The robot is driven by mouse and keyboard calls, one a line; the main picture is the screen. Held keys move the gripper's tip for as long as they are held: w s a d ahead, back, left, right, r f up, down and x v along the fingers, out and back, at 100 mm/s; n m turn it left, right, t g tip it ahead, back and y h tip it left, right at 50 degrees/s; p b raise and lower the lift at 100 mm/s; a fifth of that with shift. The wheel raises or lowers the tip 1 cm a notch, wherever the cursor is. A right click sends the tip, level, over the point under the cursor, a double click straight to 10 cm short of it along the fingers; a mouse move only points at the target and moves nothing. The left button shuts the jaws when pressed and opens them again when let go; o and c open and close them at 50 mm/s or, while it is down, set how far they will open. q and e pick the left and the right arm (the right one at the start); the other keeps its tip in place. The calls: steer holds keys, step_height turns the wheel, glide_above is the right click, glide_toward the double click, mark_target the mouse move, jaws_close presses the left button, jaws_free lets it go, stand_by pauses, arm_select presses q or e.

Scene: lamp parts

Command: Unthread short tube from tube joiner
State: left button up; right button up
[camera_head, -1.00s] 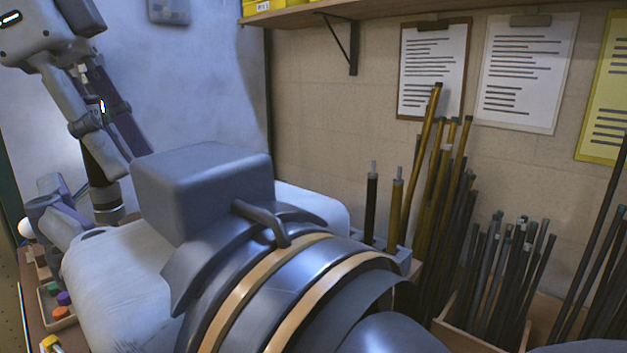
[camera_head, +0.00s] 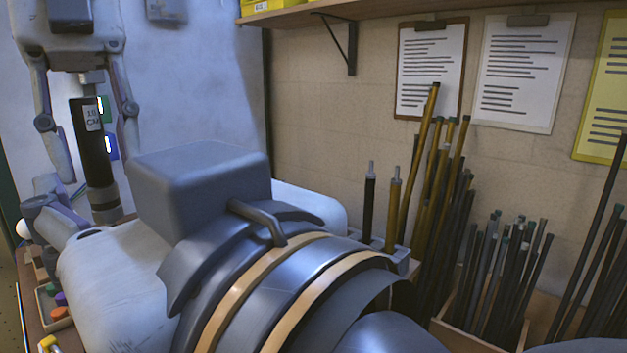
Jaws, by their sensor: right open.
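The short tube (camera_head: 91,140) is black, stands upright at the left and carries a white "15 CM" label. Its pale upper end reaches up under the palm of my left gripper (camera_head: 97,168). That gripper points down from above with its fingers spread on both sides of the tube, and I see gaps beside it. The grey tube joiner (camera_head: 105,207) is at the tube's lower end. My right gripper (camera_head: 58,222) is lower, left of the joiner, and open. Its far parts and the joiner's bottom are partly hidden.
A large grey arm part of mine blocks the middle. A tray (camera_head: 58,322) with coloured pieces lies at lower left. Two tubes, one black (camera_head: 370,205) and one brass (camera_head: 392,215), stand in a grey holder (camera_head: 402,258). Many rods lean at right under a shelf (camera_head: 300,12).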

arm_select(q)
jaws_close()
steer(key=n, duration=0.1)
steer(key=n+t, duration=0.1)
steer(key=n, duration=0.1)
steer(key=n+h, duration=0.1)
steer(key=shift+w, duration=0.25)
steer(key=n+t, duration=0.1)
steer(key=n, duration=0.2)
steer(key=shift+w+d, duration=0.15)
steer(key=shift+r, duration=0.25)
steer(key=shift+r, duration=0.75)
steer(key=shift+o, duration=0.9)
jaws_free()
steer(key=shift+f, duration=0.1)
